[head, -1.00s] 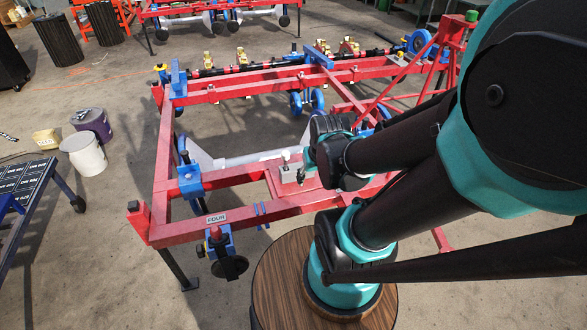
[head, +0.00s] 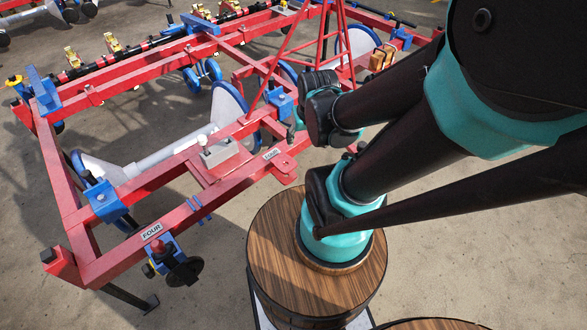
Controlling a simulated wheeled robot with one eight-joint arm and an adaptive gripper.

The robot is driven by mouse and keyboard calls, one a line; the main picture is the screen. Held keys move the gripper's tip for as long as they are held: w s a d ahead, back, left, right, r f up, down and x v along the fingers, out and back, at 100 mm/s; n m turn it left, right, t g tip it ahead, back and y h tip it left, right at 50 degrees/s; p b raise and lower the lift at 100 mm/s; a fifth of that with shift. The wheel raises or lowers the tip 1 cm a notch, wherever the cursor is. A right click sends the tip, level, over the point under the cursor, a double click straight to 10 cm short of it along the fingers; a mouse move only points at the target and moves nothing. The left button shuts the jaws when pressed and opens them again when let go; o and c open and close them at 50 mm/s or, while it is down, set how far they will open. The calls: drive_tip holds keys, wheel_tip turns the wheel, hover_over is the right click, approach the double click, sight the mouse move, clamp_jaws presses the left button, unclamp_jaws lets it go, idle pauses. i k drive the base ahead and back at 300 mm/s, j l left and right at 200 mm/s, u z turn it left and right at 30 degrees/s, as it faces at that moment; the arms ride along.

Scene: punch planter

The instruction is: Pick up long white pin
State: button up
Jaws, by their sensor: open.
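A small white upright pin (head: 202,140) stands on a grey block (head: 221,153) on the red planter frame, left of my arm in the head view. A long pale shaft (head: 165,160) lies behind it between two large discs. I cannot tell for sure which of these is the long white pin. My gripper (head: 294,126) is to the right of the block, apart from the pin, above the frame's right part. It is open; its fingers are mostly hidden by my own wrist and show only as a small teal part. Nothing is seen in it.
The red frame (head: 190,215) carries a "FOUR" label and blue brackets (head: 105,200). Concrete floor (head: 60,300) is free at the front left.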

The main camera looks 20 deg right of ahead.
sight(202, 141)
drive_tip(key=l+u, duration=0.15)
drive_tip(key=u, duration=0.3)
drive_tip(key=l+u, duration=0.15)
drive_tip(key=u, duration=0.3)
drive_tip(key=i, duration=0.05)
